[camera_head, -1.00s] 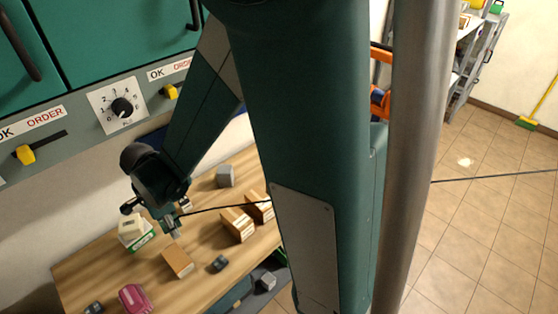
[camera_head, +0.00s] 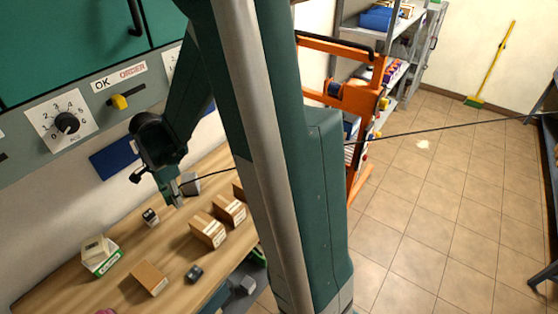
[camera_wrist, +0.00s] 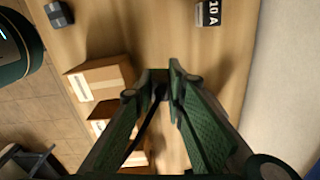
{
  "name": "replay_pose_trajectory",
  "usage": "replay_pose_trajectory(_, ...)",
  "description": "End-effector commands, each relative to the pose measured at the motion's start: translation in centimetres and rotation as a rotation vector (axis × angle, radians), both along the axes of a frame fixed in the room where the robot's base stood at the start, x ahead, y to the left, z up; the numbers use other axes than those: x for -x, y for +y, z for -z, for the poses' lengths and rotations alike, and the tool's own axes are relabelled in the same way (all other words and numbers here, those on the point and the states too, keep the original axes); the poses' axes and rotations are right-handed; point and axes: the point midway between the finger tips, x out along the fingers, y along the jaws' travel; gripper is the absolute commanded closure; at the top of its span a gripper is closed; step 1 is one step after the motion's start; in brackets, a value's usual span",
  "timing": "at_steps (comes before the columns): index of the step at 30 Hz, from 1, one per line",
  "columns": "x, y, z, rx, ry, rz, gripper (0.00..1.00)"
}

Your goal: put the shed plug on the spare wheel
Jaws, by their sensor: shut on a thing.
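My gripper (camera_head: 176,198) is above the back part of the wooden bench, in front of a grey block. In the wrist view its two green fingers (camera_wrist: 164,76) are close together. They are shut on a small dark piece (camera_wrist: 158,87) at the end of a black cable, which I take to be the shed plug; the fingers mostly hide it. The cable (camera_head: 440,128) runs taut from the gripper, behind my arm, to the far right edge. I cannot make out a spare wheel in either view.
The wooden bench (camera_head: 68,288) holds cartons (camera_head: 207,229), a tan box (camera_head: 148,278), a white-and-green box (camera_head: 101,257), the grey block (camera_head: 191,184) and a "10 A" block (camera_wrist: 208,13). An orange frame (camera_head: 359,180) stands right of my arm. The tiled floor (camera_head: 420,200) is open.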

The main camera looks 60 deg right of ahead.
Motion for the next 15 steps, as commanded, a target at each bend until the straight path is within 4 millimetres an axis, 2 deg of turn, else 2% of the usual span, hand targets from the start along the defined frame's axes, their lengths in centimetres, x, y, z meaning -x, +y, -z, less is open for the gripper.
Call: replay_pose_trajectory(15, -0.2, -7.5, -0.5, 0.0, 0.0, -0.002, 0.98)
